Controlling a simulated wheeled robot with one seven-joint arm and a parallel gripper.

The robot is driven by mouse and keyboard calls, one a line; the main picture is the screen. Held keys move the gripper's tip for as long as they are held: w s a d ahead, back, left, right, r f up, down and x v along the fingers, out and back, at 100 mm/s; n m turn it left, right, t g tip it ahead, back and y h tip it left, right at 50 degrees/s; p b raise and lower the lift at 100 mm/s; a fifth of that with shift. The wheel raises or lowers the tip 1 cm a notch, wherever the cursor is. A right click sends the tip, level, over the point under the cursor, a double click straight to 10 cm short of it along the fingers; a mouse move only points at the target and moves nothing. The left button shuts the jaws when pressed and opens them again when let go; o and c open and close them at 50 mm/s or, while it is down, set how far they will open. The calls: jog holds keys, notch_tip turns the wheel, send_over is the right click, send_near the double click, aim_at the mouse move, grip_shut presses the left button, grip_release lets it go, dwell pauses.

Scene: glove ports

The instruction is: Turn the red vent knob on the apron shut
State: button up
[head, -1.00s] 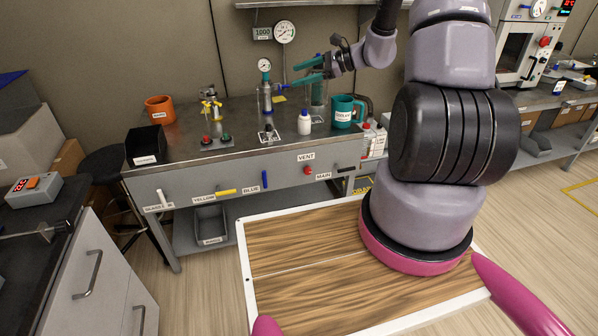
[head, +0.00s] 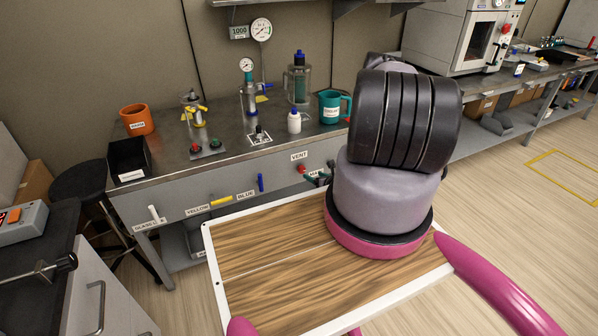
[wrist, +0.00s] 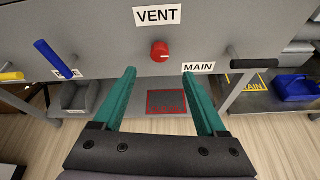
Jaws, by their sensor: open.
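The red vent knob (wrist: 160,52) is a small round knob on the grey apron (wrist: 90,25), just below the VENT label (wrist: 157,15). In the head view the knob (head: 301,169) shows at the right part of the apron. My gripper (wrist: 159,75) has green fingers, open and empty, pointing at the apron. The knob appears centred between the fingertips and a little beyond them, apart from both. In the head view my gripper (head: 318,179) is small and partly hidden behind my arm, just right of the knob.
The MAIN label (wrist: 199,67) and a black handle (wrist: 254,63) lie right of the knob. A blue handle (wrist: 53,58) and a yellow handle (wrist: 10,76) lie to the left. The bench top (head: 225,170) above carries cups, bottles and fittings.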

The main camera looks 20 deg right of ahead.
aim_at(303, 170)
jog(key=x, duration=1)
jog(key=shift+w+f, duration=0.15)
jog(key=shift+w, duration=0.1)
grip_shut()
